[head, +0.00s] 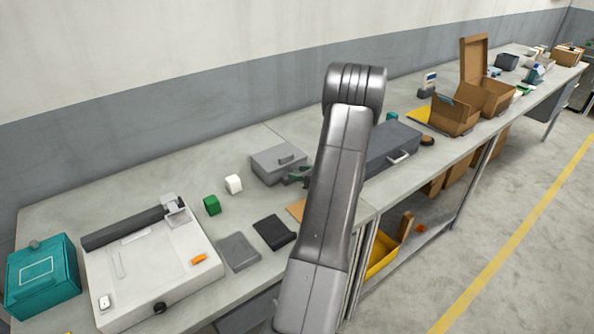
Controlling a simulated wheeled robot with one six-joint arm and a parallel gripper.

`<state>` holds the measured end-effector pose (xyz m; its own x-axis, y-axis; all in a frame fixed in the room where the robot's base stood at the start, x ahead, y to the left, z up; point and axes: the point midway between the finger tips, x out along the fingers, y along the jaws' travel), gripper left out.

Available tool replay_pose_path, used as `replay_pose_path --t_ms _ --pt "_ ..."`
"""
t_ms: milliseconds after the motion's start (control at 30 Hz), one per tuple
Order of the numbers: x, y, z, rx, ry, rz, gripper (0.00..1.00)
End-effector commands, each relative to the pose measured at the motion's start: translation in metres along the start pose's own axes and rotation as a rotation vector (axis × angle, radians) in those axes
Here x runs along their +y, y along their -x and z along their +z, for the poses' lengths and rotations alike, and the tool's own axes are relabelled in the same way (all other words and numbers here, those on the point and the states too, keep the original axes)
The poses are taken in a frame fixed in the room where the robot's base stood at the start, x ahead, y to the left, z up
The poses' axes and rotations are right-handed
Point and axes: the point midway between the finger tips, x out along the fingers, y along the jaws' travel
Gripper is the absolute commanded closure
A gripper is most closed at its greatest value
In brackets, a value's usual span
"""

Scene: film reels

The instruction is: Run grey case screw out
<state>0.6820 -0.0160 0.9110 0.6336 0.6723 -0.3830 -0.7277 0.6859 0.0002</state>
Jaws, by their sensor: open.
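A small grey case (278,164) with a grip on its lid sits at the middle of the bench. A larger, darker grey case (395,142) with a pale handle lies to the right, partly hidden by my arm. I cannot make out a screw on either. What shows of my gripper (299,175) is a small dark and green tip at the right side of the small case, seen past my arm. It appears open, with nothing visible in it. Whether it touches the case is hard to tell, and most of it is hidden.
A white machine (150,265) with a black roller and a teal box (42,275) stand at left. A green block (212,205), a white block (233,183), a grey pad (238,251) and a black pad (274,232) lie nearer. Brown boxes (453,116) stand farther right.

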Motion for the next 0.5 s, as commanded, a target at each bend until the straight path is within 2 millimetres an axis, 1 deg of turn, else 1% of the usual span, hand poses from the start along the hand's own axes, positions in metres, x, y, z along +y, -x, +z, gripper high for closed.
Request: replay_pose_path --t_ms 33,200,467,500 --pt "0.000 -0.006 0.001 0.000 0.000 0.001 0.60" --pt "0.000 -0.016 0.000 0.000 -0.001 -0.001 0.60" --pt "0.000 -0.018 0.000 0.000 0.000 -0.001 0.60" --pt "0.000 -0.018 0.000 0.000 0.000 -0.001 0.64"
